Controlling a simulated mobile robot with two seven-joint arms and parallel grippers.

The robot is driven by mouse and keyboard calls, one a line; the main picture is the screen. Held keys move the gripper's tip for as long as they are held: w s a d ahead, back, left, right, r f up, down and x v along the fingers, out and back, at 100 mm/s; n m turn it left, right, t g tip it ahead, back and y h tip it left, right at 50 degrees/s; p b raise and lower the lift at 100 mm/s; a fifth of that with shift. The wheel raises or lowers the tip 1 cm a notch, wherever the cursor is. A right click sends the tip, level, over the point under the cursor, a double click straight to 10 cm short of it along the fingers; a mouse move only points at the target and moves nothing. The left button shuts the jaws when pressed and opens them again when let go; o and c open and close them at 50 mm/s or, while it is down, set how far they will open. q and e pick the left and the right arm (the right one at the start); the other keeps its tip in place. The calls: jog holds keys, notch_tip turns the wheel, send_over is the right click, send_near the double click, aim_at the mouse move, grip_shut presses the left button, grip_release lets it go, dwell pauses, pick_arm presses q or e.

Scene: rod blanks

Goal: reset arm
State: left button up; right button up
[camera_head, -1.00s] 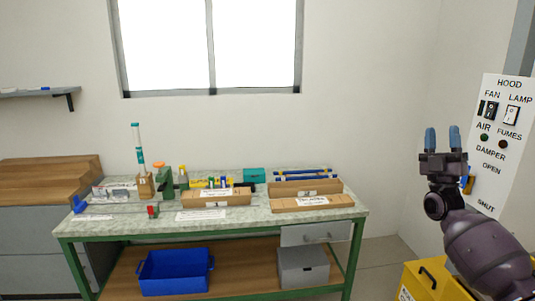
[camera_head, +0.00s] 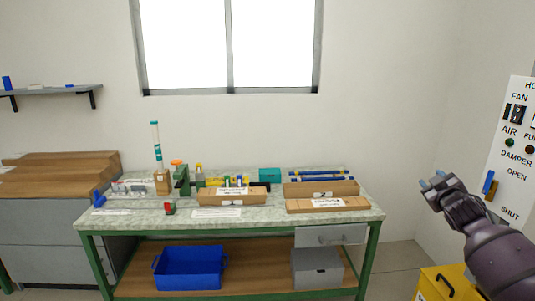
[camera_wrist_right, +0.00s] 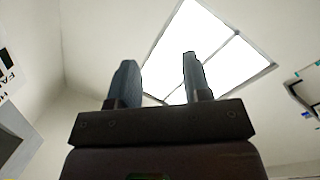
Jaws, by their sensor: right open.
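My right gripper (camera_head: 438,183) is at the right in the head view, in front of the bare wall and left of the hood panel (camera_head: 512,150). In the right wrist view its two blue-grey fingers (camera_wrist_right: 158,80) stand apart with nothing between them, so it is open and empty. It touches nothing that I can see. My left gripper does not show in either view.
A green-framed workbench (camera_head: 240,220) holds cardboard trays (camera_head: 320,188), blue rods and small tools. A blue bin (camera_head: 188,270) and a grey box (camera_head: 317,270) sit on its lower shelf. A yellow cabinet (camera_head: 440,285) stands below my right arm.

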jog(key=s+a+f+g+y, duration=0.1)
jog(key=s+a+f, duration=0.4)
jog(key=f, duration=0.4)
jog(key=s+a+f+m+g+y, duration=0.1)
jog(key=s+a+f, duration=0.1)
jog(key=s+f, duration=0.6)
jog(key=s+a+f+g, duration=0.2)
jog(key=s+a+f, duration=0.25)
jog(key=f, duration=0.55)
jog(key=s+a+f+m+g, duration=0.1)
jog(key=s+a+f, duration=0.3)
jog(key=s, duration=0.9)
jog(key=s+a+f+m+g+b, duration=0.1)
jog(key=s+a+f+m, duration=0.2)
jog(key=s, duration=1)
notch_tip(320, 180, down, 3)
jog(key=shift+s+a+r, duration=0.2)
jog(key=shift+s+a, duration=0.05)
jog(key=shift+a, duration=0.15)
